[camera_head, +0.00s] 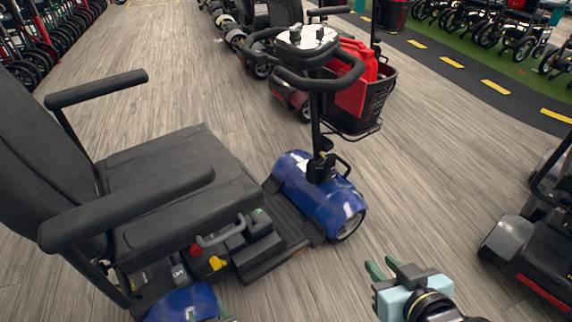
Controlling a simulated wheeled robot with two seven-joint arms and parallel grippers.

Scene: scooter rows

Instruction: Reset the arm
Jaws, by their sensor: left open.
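The near scooter has a black seat (170,165), armrests and a black front basket (372,100) with a red item (356,78) in it. Another scooter (530,240) stands at the right edge. Wheeled vehicles line the back. Wooden floor (425,175) is clear between the scooters.

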